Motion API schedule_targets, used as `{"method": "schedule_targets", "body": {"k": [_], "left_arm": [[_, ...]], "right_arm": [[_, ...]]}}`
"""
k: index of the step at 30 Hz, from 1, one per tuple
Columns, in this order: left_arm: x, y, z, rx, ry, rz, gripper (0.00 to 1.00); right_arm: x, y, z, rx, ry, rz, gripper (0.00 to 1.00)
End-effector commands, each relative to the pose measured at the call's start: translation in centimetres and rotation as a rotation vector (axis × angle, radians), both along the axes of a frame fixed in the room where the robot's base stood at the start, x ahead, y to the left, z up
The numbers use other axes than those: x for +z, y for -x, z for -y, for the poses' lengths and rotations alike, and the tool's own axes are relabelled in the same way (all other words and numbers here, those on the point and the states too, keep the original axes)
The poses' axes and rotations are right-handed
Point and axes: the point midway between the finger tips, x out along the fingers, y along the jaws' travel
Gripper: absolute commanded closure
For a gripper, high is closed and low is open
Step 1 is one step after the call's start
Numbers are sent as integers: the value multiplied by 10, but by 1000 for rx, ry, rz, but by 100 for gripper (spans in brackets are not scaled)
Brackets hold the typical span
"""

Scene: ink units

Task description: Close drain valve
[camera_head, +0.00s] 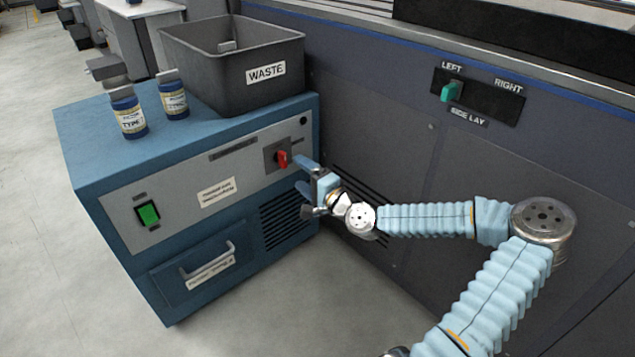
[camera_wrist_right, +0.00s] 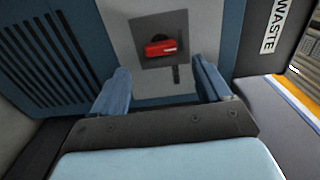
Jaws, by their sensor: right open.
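The drain valve is a red handle (camera_head: 282,158) on a dark square plate on the front panel of the blue cabinet (camera_head: 85,150). The handle looks roughly upright in the head view. In the right wrist view the red handle (camera_wrist_right: 160,47) lies across the picture, above and between the fingertips. My right gripper (camera_head: 303,174) is open in front of the panel, just right of the handle. In the wrist view the gripper (camera_wrist_right: 161,70) has its two blue fingers spread with nothing between them, and appears apart from the handle. My left gripper is not in view.
A dark waste bin (camera_head: 205,75) and two ink bottles (camera_head: 129,115) (camera_head: 173,98) stand on the cabinet. A green switch (camera_head: 148,213) and a drawer handle (camera_head: 210,262) are on its front. The machine wall with a side lay lever (camera_head: 450,91) is close behind my right arm.

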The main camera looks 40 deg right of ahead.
Motion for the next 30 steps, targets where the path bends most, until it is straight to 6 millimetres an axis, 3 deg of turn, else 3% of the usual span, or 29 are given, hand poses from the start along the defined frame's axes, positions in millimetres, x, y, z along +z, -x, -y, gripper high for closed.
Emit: {"method": "schedule_targets", "body": {"k": [3,10,30], "left_arm": [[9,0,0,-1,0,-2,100],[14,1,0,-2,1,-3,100],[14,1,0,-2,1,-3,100]], "right_arm": [[2,28,4,-4,-3,-2,23],[1,60,5,-1,-1,0,23],[-2,63,1,9,0,-5,23]]}}
